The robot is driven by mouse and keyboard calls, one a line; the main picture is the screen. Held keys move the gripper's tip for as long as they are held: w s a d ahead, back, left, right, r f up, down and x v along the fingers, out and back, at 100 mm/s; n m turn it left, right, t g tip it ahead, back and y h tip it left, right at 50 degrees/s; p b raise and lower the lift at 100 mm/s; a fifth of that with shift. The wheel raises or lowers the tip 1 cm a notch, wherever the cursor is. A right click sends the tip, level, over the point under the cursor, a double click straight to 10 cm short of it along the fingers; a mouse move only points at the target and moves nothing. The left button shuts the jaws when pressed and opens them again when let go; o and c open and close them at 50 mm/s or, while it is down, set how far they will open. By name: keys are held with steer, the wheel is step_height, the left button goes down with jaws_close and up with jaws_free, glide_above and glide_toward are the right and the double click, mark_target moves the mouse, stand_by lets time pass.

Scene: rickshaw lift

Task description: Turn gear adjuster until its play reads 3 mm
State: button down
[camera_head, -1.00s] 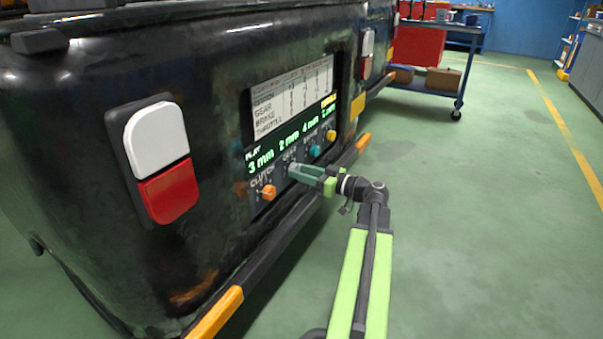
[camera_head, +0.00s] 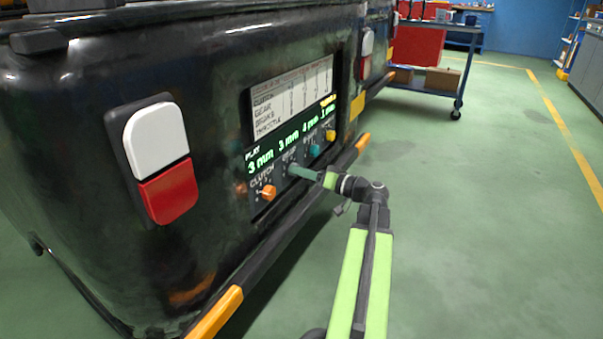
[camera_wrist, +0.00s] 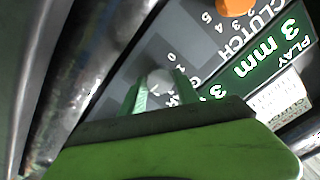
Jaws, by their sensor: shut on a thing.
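The gear adjuster is a pale knob (camera_wrist: 158,80), second from the left in the panel's row. My gripper (camera_head: 293,170) is shut on it, with one green finger on each side in the wrist view (camera_wrist: 158,88). In the head view the fingers mostly hide the knob. The green play readout (camera_head: 290,146) above the knobs shows 3 mm for clutch, 3 mm in the second place, 4 mm in the third and what looks like 1 mm in the fourth.
The orange clutch knob (camera_head: 268,193) is just left of my gripper; a teal knob (camera_head: 314,151) and a yellow knob (camera_head: 330,135) are to the right. A printed table (camera_head: 292,97) is above the readout. A bumper bar (camera_head: 290,225) runs below. Open floor lies to the right.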

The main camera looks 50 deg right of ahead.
steer(key=shift+m, duration=0.6)
steer(key=c, duration=0.9)
jaws_free()
steer(key=v, duration=1.7)
steer(key=shift+s, duration=0.25)
steer(key=shift+f, duration=0.1)
